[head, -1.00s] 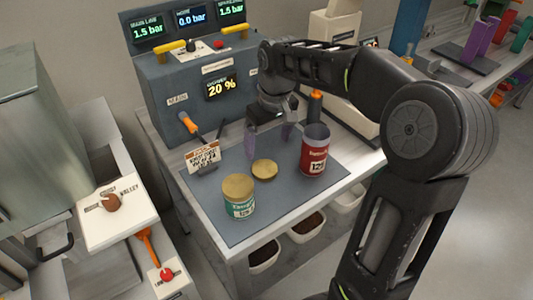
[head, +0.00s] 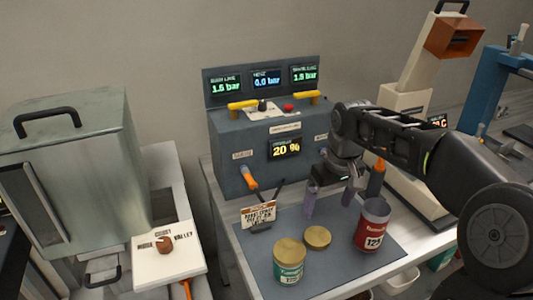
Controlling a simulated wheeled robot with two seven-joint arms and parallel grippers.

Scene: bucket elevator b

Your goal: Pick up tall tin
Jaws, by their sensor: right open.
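The red tin (head: 371,228), open-topped with a white label, stands upright at the right of the dark mat (head: 343,268); it looks the taller of two tins. The green tin (head: 289,265) with a gold top stands nearer the front. A loose gold lid (head: 317,237) lies between them. My right gripper (head: 330,198) is open and empty, its fingers pointing down at the back of the mat, behind and left of the red tin and apart from it. My left gripper is out of view.
A grey control box (head: 230,146) with displays stands behind the mat. A small sign (head: 259,215) stands at the mat's left. An orange-handled tool (head: 375,181) stands upright behind the red tin. A metal cabinet (head: 75,180) is at the left. Bins (head: 401,281) sit under the table edge.

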